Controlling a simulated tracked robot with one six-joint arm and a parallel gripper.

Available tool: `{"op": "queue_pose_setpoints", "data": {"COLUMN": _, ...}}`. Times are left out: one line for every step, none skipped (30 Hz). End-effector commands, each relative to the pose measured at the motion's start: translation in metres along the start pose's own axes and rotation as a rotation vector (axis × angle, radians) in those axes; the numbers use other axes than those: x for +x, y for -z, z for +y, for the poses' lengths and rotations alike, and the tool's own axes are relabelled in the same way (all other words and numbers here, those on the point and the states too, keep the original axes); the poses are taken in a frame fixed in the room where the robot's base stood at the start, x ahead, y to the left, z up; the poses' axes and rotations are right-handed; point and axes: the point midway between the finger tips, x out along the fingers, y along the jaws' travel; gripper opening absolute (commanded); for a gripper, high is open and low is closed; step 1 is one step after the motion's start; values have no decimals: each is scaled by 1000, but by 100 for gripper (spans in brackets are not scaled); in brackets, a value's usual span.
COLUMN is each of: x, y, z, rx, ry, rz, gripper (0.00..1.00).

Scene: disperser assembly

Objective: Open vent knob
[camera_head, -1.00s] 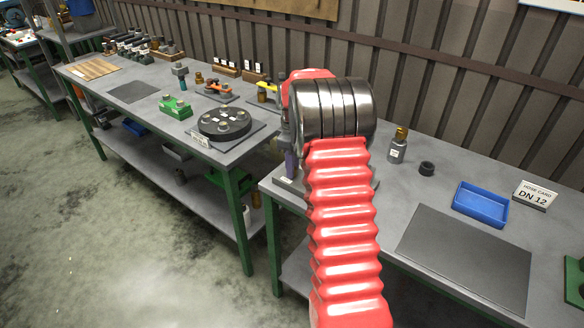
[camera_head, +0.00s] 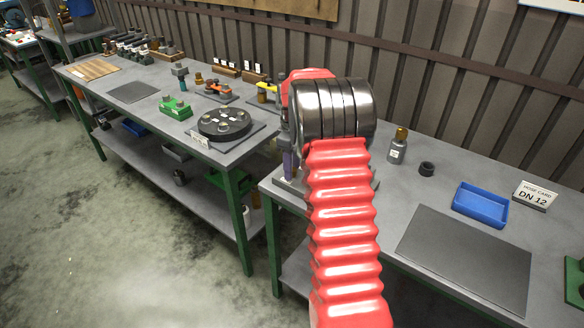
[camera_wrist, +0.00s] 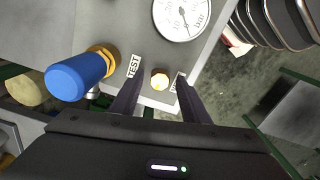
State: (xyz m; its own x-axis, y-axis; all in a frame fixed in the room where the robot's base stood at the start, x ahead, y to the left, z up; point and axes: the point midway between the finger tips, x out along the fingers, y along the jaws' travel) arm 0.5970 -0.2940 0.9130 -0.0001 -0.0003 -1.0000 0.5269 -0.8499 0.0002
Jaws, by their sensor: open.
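In the wrist view, a small round brass-orange knob (camera_wrist: 159,79) sits on a grey panel (camera_wrist: 145,40). My gripper (camera_wrist: 157,90) is open, with its dark fingers to the left and right of the knob and a gap on each side. A "TEST" label (camera_wrist: 134,66) is left of the knob. Another label (camera_wrist: 179,80) is mostly hidden by the right finger, so I cannot read it. In the head view my red arm hides the gripper and the panel's front.
A blue handle (camera_wrist: 75,78) on a brass fitting is left of my fingers. A round bar gauge (camera_wrist: 182,14) lies above the knob.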

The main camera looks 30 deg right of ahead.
Motion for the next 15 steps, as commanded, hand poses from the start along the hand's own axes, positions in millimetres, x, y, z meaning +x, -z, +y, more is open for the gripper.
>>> {"op": "queue_pose_setpoints", "data": {"x": -4, "y": 0, "z": 0, "rx": 0, "ry": -2, "rz": 1, "gripper": 42}}
{"op": "queue_pose_setpoints", "data": {"x": -7, "y": 0, "z": 0, "rx": 0, "ry": -2, "rz": 1, "gripper": 42}}
{"op": "queue_pose_setpoints", "data": {"x": -11, "y": 0, "z": 0, "rx": 0, "ry": -2, "rz": 1, "gripper": 42}}
{"op": "queue_pose_setpoints", "data": {"x": -15, "y": 0, "z": 1, "rx": 0, "ry": -2, "rz": 1, "gripper": 42}}
{"op": "queue_pose_setpoints", "data": {"x": -19, "y": 0, "z": 1, "rx": 0, "ry": -3, "rz": 2, "gripper": 42}}
{"op": "queue_pose_setpoints", "data": {"x": -25, "y": 0, "z": 0, "rx": 0, "ry": -3, "rz": 2, "gripper": 42}}
{"op": "queue_pose_setpoints", "data": {"x": -30, "y": 0, "z": 0, "rx": 0, "ry": -2, "rz": 1, "gripper": 42}}
{"op": "queue_pose_setpoints", "data": {"x": -35, "y": 0, "z": 1, "rx": 0, "ry": -3, "rz": 2, "gripper": 42}}
{"op": "queue_pose_setpoints", "data": {"x": -42, "y": 0, "z": 1, "rx": 0, "ry": -3, "rz": 2, "gripper": 42}}
{"op": "queue_pose_setpoints", "data": {"x": -48, "y": 0, "z": 1, "rx": 0, "ry": -3, "rz": 2, "gripper": 42}}
{"op": "queue_pose_setpoints", "data": {"x": -53, "y": 0, "z": 1, "rx": 0, "ry": -4, "rz": 2, "gripper": 42}}
{"op": "queue_pose_setpoints", "data": {"x": -59, "y": 0, "z": 0, "rx": 0, "ry": -2, "rz": 1, "gripper": 42}}
{"op": "queue_pose_setpoints", "data": {"x": -65, "y": 0, "z": 0, "rx": 0, "ry": -3, "rz": 2, "gripper": 42}}
{"op": "queue_pose_setpoints", "data": {"x": -70, "y": 0, "z": 1, "rx": 0, "ry": -4, "rz": 2, "gripper": 42}}
{"op": "queue_pose_setpoints", "data": {"x": -77, "y": 0, "z": 0, "rx": 0, "ry": -3, "rz": 2, "gripper": 42}}
